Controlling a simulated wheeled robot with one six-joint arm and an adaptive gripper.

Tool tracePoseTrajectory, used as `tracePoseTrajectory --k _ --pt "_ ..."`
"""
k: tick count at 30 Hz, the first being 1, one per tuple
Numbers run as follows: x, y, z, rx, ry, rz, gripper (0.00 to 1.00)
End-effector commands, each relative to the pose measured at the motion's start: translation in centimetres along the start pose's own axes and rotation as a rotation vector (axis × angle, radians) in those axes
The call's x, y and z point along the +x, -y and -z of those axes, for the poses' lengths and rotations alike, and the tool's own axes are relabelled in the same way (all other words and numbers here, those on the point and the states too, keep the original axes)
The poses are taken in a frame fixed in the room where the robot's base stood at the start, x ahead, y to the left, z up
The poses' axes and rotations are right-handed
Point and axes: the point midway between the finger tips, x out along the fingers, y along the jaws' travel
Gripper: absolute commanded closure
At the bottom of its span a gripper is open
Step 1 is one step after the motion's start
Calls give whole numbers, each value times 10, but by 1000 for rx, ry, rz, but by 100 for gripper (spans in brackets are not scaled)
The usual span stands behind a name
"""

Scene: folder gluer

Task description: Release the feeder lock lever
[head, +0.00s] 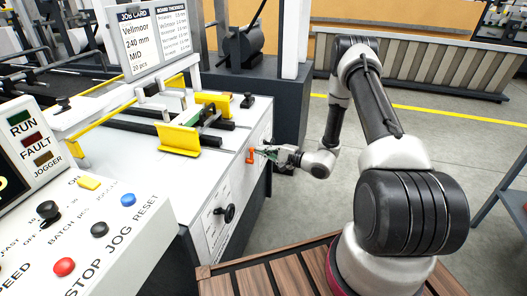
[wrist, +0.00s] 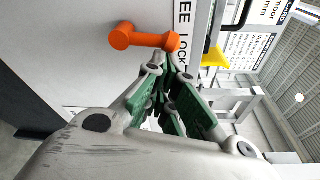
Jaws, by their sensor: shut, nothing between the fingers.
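The feeder lock lever (head: 250,156) is orange and sits on the white side panel of the machine. In the wrist view the lever (wrist: 145,39) has a round hub at the left and an arm reaching right, beside partly visible lettering that reads "EE LOCK". My gripper (head: 262,152) is just to the right of the lever in the head view. In the wrist view my gripper (wrist: 170,62) has its green fingers shut, with the tips close to the lever's right end. I cannot tell whether they touch it. Nothing shows between the fingers.
A black knob (head: 229,213) sits lower on the same side panel. Yellow guides (head: 180,138) stand on the machine top. A control panel (head: 85,235) with buttons fills the lower left. Grey floor (head: 420,130) is open to the right of the machine.

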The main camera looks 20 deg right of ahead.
Motion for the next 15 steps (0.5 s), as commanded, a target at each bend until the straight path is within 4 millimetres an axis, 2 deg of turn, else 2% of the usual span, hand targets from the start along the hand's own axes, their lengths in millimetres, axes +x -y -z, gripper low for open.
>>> tracePoseTrajectory --k 6,15 --pt "-2 1 -9 -153 0 34 100" --pt "-4 2 -17 -146 1 33 100"
